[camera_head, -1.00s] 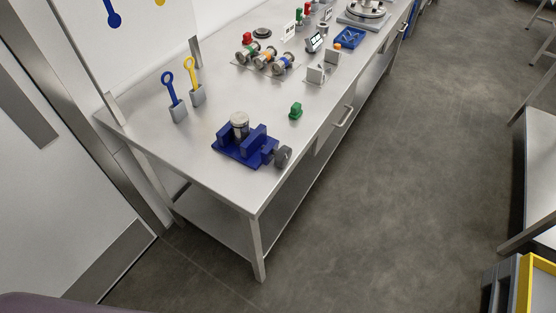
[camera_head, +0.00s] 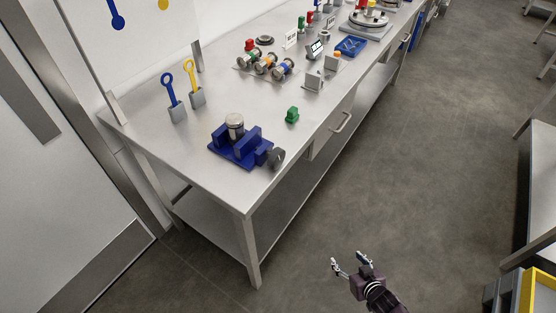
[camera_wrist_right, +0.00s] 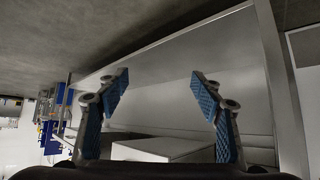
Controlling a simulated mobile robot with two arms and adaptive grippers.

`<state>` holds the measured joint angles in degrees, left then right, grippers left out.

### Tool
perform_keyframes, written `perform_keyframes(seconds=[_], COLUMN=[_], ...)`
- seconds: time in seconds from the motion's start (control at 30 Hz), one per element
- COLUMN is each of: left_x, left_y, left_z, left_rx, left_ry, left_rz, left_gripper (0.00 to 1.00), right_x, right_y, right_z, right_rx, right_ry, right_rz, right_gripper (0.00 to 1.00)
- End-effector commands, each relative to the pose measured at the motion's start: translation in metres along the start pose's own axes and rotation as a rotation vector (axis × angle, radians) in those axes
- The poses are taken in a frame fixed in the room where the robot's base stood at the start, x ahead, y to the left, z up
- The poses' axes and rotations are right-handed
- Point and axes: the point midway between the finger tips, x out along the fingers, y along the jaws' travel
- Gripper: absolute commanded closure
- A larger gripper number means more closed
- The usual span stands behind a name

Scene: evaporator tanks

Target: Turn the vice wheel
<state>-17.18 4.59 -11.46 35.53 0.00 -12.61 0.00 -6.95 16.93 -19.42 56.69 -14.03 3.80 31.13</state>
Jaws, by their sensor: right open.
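The blue vice (camera_head: 236,146) stands near the front left end of the steel table, with a silver round piece (camera_head: 235,126) between its jaws. Its dark grey wheel (camera_head: 276,158) is at its right end, by the table's front edge. My right gripper (camera_head: 349,261) is open and empty, in front of the table and apart from the vice. In the right wrist view its two blue-padded fingers (camera_wrist_right: 160,92) are spread with nothing between them. My left gripper is not in view.
The steel table (camera_head: 200,180) has a drawer handle (camera_head: 342,122) on its front. Blue and yellow tools (camera_head: 172,97) stand at the left. The floor in front is clear; a yellow-edged crate (camera_head: 528,290) is at the lower right.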

Motion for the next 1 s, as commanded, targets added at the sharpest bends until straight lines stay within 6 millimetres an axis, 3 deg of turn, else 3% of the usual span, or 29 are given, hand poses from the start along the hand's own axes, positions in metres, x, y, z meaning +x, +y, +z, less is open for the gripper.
perform_keyframes(seconds=[0.03,0.07,0.1,0.2,0.3,0.33,0.43,0.6,1.0], left_x=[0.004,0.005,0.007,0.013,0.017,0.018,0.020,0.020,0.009], left_y=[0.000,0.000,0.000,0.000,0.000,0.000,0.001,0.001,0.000], left_z=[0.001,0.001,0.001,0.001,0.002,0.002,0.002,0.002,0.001], left_rx=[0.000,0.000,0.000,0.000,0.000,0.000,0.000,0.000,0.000], left_ry=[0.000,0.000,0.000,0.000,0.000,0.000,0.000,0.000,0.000], left_rz=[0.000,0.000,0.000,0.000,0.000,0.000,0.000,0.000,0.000], left_gripper=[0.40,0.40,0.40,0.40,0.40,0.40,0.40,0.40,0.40], right_x=[0.007,0.008,0.005,-0.019,-0.058,-0.069,-0.102,-0.128,-0.100], right_y=[0.001,-0.003,-0.010,-0.042,-0.082,-0.092,-0.122,-0.145,-0.184], right_z=[-0.055,-0.089,-0.135,-0.239,-0.307,-0.321,-0.350,-0.366,-0.395], right_rx=[-0.009,-0.010,-0.013,-0.028,-0.052,-0.060,-0.085,-0.104,-0.099], right_ry=[0.105,0.169,0.255,0.441,0.552,0.571,0.605,0.612,0.613], right_rz=[-0.037,-0.070,-0.122,-0.295,-0.479,-0.529,-0.664,-0.768,-0.773], right_gripper=[0.40,0.40,0.40,0.40,0.40,0.40,0.40,0.40,0.40])
